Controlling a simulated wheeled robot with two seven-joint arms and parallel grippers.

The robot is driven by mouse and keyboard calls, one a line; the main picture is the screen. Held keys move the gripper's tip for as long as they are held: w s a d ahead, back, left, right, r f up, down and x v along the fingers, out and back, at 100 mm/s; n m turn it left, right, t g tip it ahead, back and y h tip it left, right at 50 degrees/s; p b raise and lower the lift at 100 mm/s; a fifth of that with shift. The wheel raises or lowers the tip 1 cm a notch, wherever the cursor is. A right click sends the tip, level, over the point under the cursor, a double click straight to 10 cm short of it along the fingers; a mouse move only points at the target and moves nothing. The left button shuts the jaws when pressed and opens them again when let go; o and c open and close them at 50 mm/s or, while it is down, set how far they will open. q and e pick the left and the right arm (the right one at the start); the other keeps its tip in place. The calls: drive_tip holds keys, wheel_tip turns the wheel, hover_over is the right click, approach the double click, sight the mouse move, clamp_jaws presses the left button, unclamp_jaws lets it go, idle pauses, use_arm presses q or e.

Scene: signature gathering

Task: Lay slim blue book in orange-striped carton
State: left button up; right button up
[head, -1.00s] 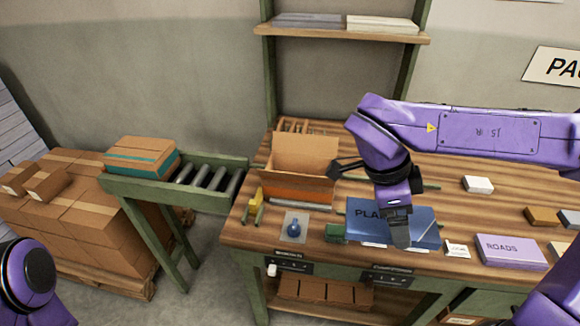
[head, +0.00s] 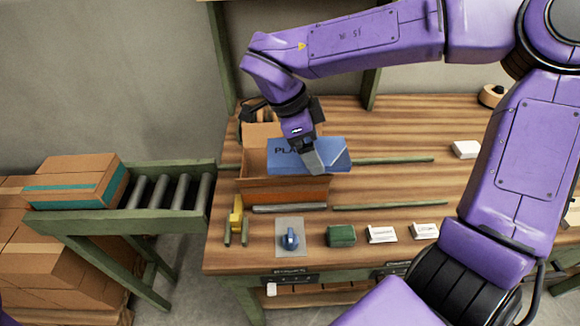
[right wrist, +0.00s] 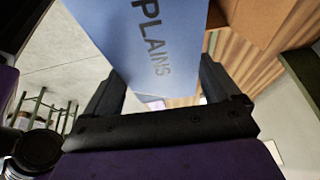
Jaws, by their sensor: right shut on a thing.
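The slim blue book (head: 285,164), lettered "PLA…", is held by my right gripper (head: 312,160) above the right part of the open carton. In the right wrist view the book (right wrist: 150,40), lettered "PLAINS", sits between the two dark fingers (right wrist: 157,95). The carton (head: 285,191) stands on the bench with its flaps up and an orange band on its front. The book hides part of its opening. The book's right end reaches past the carton's right side. My left gripper is not in view.
On the wooden bench (head: 400,188) a yellow item (head: 237,215), a blue-topped item on a grey plate (head: 289,238), a green block (head: 341,236) and white cards (head: 381,234) lie in front. A roller conveyor (head: 172,195) with a teal-striped box (head: 75,183) is at left.

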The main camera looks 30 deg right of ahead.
drive_tip(key=w+f, duration=0.2)
drive_tip(key=f, duration=0.1)
drive_tip(key=w+f, duration=0.3)
drive_tip(key=f, duration=0.1)
drive_tip(key=w+a+f, duration=0.1)
drive_tip(key=w+f, duration=0.2)
drive_tip(key=shift+w+f+p, duration=0.2)
drive_tip(key=shift+f+p, duration=0.1)
drive_tip(key=shift+p, duration=0.05)
drive_tip(key=shift+s+f, duration=0.1)
drive_tip(key=shift+s, duration=0.25)
drive_tip(key=shift+w+f, duration=0.15)
drive_tip(key=shift+f, duration=0.25)
drive_tip(key=o, duration=0.9)
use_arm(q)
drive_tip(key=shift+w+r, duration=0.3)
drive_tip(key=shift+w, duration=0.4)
use_arm(e)
drive_tip(key=shift+r, duration=0.1)
